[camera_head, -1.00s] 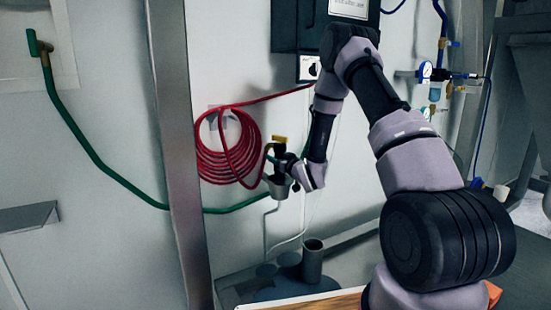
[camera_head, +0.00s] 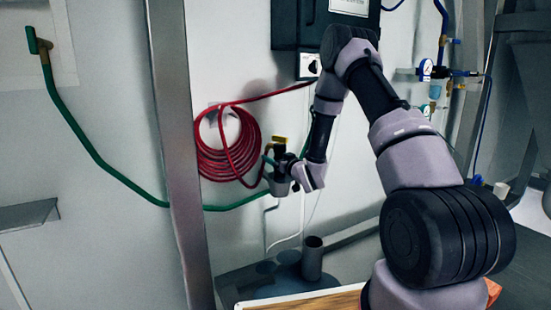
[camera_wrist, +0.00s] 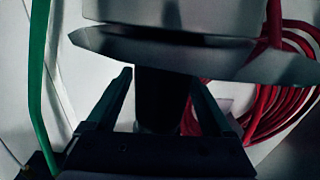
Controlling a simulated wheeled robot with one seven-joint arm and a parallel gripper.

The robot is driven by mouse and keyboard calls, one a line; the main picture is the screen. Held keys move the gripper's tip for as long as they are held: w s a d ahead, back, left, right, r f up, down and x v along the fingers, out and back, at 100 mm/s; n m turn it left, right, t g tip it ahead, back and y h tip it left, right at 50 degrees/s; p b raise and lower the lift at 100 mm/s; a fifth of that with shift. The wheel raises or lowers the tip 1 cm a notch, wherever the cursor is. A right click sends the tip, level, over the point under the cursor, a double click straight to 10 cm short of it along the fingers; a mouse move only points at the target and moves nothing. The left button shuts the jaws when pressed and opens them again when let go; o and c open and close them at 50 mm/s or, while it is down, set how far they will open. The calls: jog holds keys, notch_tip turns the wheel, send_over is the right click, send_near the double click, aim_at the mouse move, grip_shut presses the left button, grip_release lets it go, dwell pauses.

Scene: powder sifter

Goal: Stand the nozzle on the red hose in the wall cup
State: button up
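In the head view my gripper (camera_head: 284,168) is at the wall, just right of the coiled red hose (camera_head: 208,160). A small grey cup (camera_head: 279,187) shows at the gripper, below a dark fitting with a yellow top (camera_head: 280,140). In the wrist view my gripper (camera_wrist: 163,80) has one finger on each side of a dark cylinder, which looks like the nozzle (camera_wrist: 160,100). The fingertips appear to touch its sides. A wide grey rimmed part, apparently the cup (camera_wrist: 215,62), lies just beyond the fingertips. Whether the nozzle's end is inside the cup is hidden.
A green hose (camera_head: 95,150) runs along the wall behind a metal post (camera_head: 178,150) to near the gripper. A grey cylinder (camera_head: 312,260) stands below on a dark surface. A dark box (camera_head: 290,25) hangs above. Blue air fittings (camera_head: 440,75) are at the right.

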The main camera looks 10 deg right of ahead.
jog(key=shift+f, duration=0.1)
jog(key=v, duration=1)
jog(key=shift+s, duration=0.4)
jog(key=shift+d, duration=0.15)
